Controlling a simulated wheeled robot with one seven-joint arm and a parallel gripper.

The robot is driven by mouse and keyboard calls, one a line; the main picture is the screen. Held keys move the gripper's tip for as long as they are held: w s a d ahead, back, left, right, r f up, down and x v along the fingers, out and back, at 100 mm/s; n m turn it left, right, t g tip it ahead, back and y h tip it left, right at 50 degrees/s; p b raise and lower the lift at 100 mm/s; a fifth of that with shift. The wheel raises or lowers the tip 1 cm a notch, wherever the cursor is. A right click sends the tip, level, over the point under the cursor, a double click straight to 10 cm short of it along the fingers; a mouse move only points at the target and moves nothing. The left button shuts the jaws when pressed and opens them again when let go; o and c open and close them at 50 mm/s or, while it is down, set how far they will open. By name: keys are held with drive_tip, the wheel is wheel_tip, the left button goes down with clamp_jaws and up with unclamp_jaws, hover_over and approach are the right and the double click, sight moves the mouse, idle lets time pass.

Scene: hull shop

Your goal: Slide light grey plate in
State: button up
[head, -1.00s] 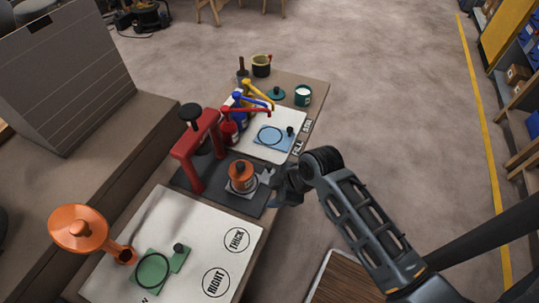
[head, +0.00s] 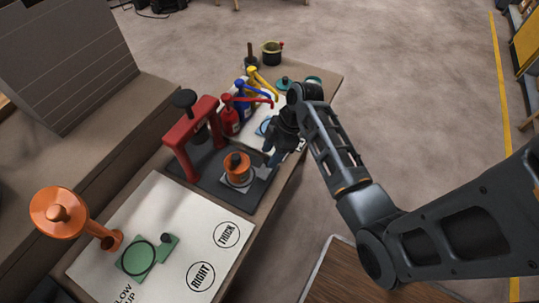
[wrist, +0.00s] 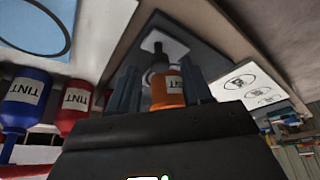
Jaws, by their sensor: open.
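The light grey plate (head: 243,186) lies flat on the dark base of the red press (head: 188,140), and an orange pot (head: 237,166) with a dark knob stands over it, hiding its middle. My gripper (head: 271,158) is open and empty, just right of and slightly beyond the plate in the head view, above the base's edge. In the wrist view the orange pot (wrist: 168,90) shows between the two spread fingers. A pale square patch (wrist: 165,45) shows beyond it; I cannot tell if it is the plate.
A green plate (head: 132,259) lies on the near white mat (head: 170,218) beside an orange funnel-like stand (head: 60,212). Red, blue and yellow tint bottles (head: 230,120) stand behind the press. My arm partly covers the far mat and its blue plate.

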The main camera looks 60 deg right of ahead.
drive_tip(key=shift+x, duration=0.85)
drive_tip(key=shift+c, duration=0.3)
clamp_jaws()
